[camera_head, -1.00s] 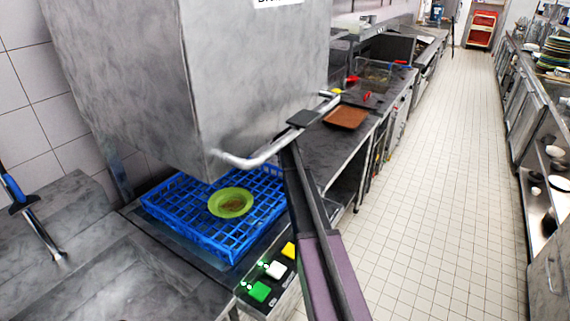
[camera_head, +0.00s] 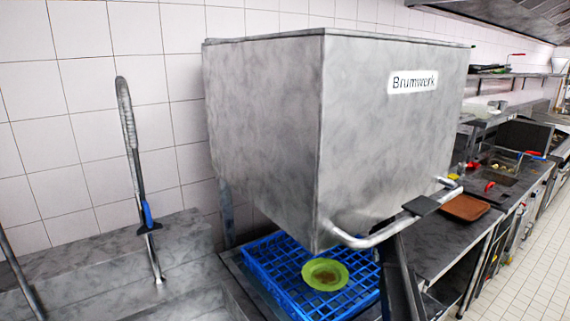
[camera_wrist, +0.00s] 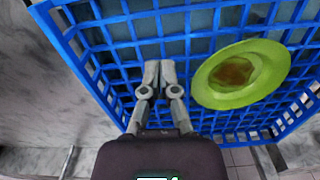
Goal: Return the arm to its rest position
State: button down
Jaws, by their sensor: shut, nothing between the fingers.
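My gripper (camera_wrist: 159,74) is shut and empty in the wrist view, its fingertips close together above the blue rack (camera_wrist: 120,30). The green plate (camera_wrist: 218,92) with brown residue lies in the rack, right of the fingers.
A spray hose (camera_head: 133,150) with a blue grip stands at the left against the tiled wall. Free floor (camera_head: 535,265) shows at the far right.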

jog(key=s+a+m, duration=0.2)
jog(key=s+a, duration=0.4)
jog(key=s, duration=0.5)
jog(key=s+a+f+m, duration=0.1)
jog(key=s+a, duration=0.5)
jog(key=s, duration=0.6)
jog(key=s+a+m+b, duration=0.1)
jog(key=s+a+m, duration=0.1)
jog(key=s+a, duration=0.5)
jog(key=s, duration=0.5)
jog(key=shift+f+m, duration=0.15)
jog(key=shift+m, duration=0.25)
